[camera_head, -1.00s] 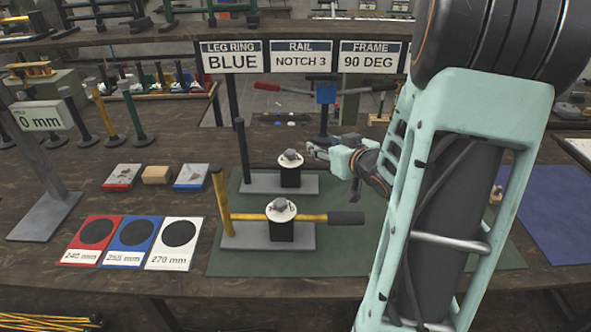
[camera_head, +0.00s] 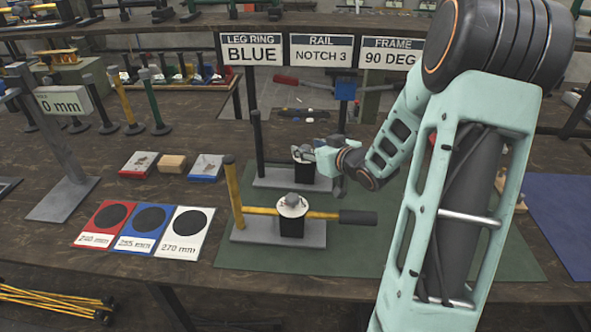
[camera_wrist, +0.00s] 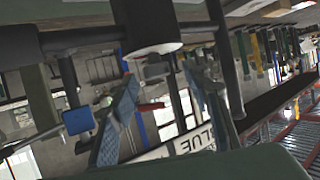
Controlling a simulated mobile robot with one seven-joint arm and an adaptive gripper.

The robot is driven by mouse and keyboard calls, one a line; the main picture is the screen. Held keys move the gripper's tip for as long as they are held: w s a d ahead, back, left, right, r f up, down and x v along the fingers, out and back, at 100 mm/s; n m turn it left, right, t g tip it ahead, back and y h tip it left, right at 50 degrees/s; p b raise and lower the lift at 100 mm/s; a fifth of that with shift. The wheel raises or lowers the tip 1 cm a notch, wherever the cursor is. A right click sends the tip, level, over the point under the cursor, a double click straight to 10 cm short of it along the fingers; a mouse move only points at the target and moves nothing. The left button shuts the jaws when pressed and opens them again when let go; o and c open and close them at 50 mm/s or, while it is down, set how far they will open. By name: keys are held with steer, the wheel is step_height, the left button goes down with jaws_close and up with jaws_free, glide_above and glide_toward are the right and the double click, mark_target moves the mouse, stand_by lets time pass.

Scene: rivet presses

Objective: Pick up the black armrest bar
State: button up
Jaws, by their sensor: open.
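The black armrest bar (camera_wrist: 80,38) crosses the upper left of the wrist view, with a thicker dark grip (camera_wrist: 18,45) at its end. It belongs to the rear fixture, whose black post (camera_head: 259,143) stands upright in the head view. In the head view the bar is mostly hidden by my arm and the fixture. My gripper (camera_head: 308,153) is at the top of the rear fixture, to the right of the post. In the wrist view its two blue-grey fingers (camera_wrist: 162,112) are apart with nothing held between them. I cannot tell whether they touch the fixture.
In front, a yellow bar (camera_head: 262,211) with a dark grip lies across the front fixture (camera_head: 250,233), beside a yellow post. Colour cards (camera_head: 187,245) and small blocks lie to the left. Signs (camera_head: 252,50) hang behind. The green mat (camera_head: 345,258) has free room in front.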

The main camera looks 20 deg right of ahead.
steer(key=x, duration=0.2)
steer(key=shift+w+f, duration=0.15)
steer(key=shift+w, duration=0.15)
jaws_close()
stand_by(0.3)
